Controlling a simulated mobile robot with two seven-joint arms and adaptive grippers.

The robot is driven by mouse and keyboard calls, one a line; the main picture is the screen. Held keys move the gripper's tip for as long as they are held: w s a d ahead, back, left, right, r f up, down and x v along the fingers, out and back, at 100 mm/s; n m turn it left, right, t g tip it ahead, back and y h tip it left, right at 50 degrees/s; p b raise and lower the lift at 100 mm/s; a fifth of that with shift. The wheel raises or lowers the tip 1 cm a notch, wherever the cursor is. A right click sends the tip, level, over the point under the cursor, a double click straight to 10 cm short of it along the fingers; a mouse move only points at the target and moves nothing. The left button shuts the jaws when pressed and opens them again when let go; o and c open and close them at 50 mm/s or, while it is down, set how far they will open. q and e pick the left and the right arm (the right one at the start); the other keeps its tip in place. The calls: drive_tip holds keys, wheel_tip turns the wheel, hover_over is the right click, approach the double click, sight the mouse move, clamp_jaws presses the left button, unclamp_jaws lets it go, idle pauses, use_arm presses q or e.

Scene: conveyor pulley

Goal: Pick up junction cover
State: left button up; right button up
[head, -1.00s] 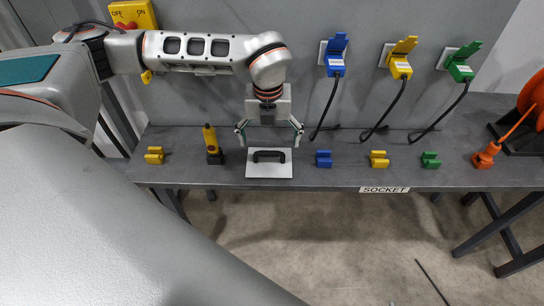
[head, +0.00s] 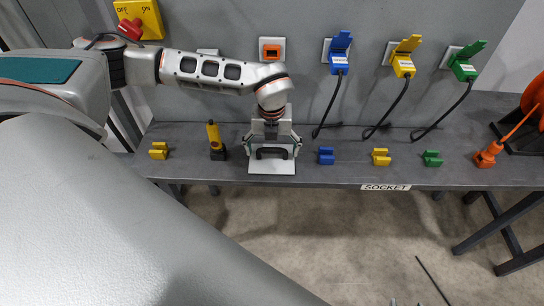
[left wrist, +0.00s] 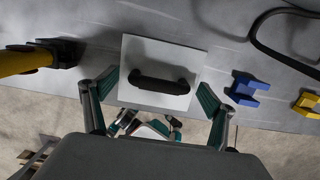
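The junction cover (head: 272,168) is a white square plate lying flat near the front of the grey table. A black bar handle (head: 272,153) stands on it. My left gripper (head: 272,146) is low over the cover, with its fingers spread left and right of the handle. In the left wrist view the white plate (left wrist: 142,52) and the black handle (left wrist: 160,85) lie between the two open fingers (left wrist: 158,95). A gap shows on each side of the handle, so nothing is held.
A yellow-black device (head: 216,142) stands left of the cover, beyond it a yellow block (head: 158,151). Blue (head: 326,157), yellow (head: 381,157) and green (head: 432,159) blocks lie to the right. An orange-framed wall socket (head: 271,50) and cabled sockets are behind.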

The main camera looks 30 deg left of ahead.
use_arm(q)
drive_tip(key=c, duration=0.9)
drive_tip(key=shift+o, duration=0.2)
